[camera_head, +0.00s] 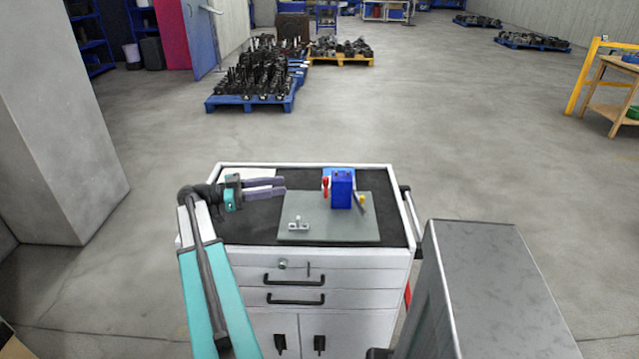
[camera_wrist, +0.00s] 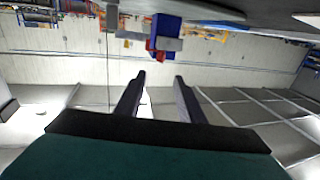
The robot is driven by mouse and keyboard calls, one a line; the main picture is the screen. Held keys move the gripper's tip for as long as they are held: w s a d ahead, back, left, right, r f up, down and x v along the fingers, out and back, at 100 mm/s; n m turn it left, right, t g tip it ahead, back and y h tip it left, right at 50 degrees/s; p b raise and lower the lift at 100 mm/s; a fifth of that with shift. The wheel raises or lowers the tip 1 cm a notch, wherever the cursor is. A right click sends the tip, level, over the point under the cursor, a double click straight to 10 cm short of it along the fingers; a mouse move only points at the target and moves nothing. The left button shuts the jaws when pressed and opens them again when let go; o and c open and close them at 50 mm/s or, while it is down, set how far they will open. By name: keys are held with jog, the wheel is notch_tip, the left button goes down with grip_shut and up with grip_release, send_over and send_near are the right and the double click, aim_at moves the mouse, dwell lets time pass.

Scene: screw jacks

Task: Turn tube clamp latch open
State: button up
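A blue block-shaped fixture (camera_head: 342,188) stands upright on a grey plate (camera_head: 345,231) on the cart top. A red lever (camera_head: 325,187) is at its left side, and a small yellow part (camera_head: 361,201) shows at its right. I cannot tell which part is the tube clamp latch. A small light metal bracket (camera_head: 298,225) sits at the plate's front left. My gripper (camera_head: 285,186) is left of the red lever, apart from it, fingers pointing right. In the wrist view my gripper (camera_wrist: 160,77) is open and empty; the blue fixture (camera_wrist: 164,28) shows upside down beyond the fingertips.
The white drawer cart (camera_head: 337,257) has a black top and a raised rim. A white sheet (camera_head: 248,173) lies at its back left, behind my gripper. A grey box-shaped body (camera_head: 490,285) stands close at the right. Pallets of parts (camera_head: 255,85) are far back.

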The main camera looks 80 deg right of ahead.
dwell(0.3)
jog(key=p, duration=0.4)
send_near(326, 188)
jog(key=s+d+r, duration=0.2)
jog(key=s+d, duration=0.2)
jog(key=s, duration=0.1)
jog(key=shift+x, duration=0.8)
grip_shut()
